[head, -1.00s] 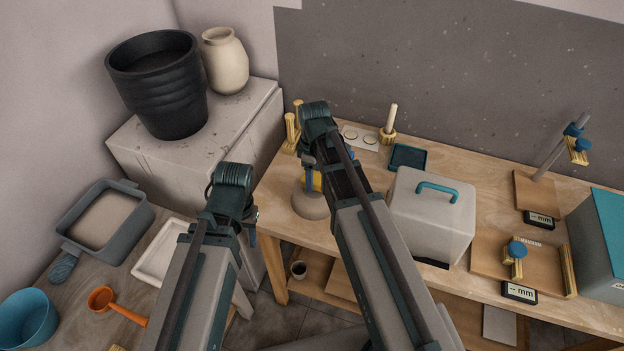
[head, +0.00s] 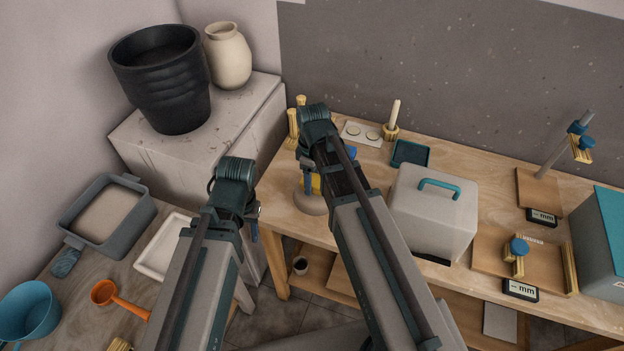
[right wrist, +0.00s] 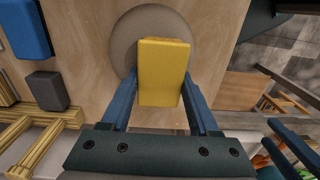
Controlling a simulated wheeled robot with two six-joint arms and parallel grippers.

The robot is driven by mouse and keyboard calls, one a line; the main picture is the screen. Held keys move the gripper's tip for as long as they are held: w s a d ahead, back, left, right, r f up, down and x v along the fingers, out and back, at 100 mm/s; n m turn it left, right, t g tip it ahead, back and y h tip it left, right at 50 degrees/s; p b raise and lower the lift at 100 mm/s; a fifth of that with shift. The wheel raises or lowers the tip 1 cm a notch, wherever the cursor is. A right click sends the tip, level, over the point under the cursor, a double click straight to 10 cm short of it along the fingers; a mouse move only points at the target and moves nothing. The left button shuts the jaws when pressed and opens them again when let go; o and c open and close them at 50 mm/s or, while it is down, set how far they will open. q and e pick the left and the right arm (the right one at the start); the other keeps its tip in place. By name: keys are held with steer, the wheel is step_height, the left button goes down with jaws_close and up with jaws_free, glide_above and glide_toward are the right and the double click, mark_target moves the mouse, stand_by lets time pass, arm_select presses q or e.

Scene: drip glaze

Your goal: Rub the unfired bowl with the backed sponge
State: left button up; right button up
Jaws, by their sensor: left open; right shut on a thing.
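The yellow sponge (right wrist: 163,70) is held between the two blue fingers of my right gripper (right wrist: 160,98) in the right wrist view. It overlaps the round grey-brown bowl (right wrist: 124,42) on the wooden table; I cannot tell whether they touch. In the head view the bowl (head: 309,204) sits at the table's near left edge, partly hidden by my right gripper (head: 312,184) and the sponge. The sponge's backing is not clear. My left gripper (head: 254,224) is open and empty, left of the bowl and apart from it.
A blue block (right wrist: 24,28) and a dark grey block (right wrist: 47,91) lie near the bowl. A grey box with a teal handle (head: 432,210) stands right of my right arm. A white tray (head: 163,248), an orange ladle (head: 104,293) and a grey basin (head: 108,216) are at left.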

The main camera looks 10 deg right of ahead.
steer(key=shift+w+d, duration=0.4)
steer(key=shift+w, duration=0.2)
steer(key=shift+w+d, duration=0.35)
steer(key=shift+w, duration=0.2)
steer(key=shift+s, duration=0.1)
steer(key=shift+s+a+r, duration=0.1)
steer(key=shift+s+a, duration=0.35)
steer(key=shift+s, duration=0.15)
steer(key=shift+s+a, duration=0.4)
steer(key=shift+s, duration=0.2)
step_height(320, 180, up, 7)
steer(key=p, duration=0.7)
steer(key=shift+r, duration=0.1)
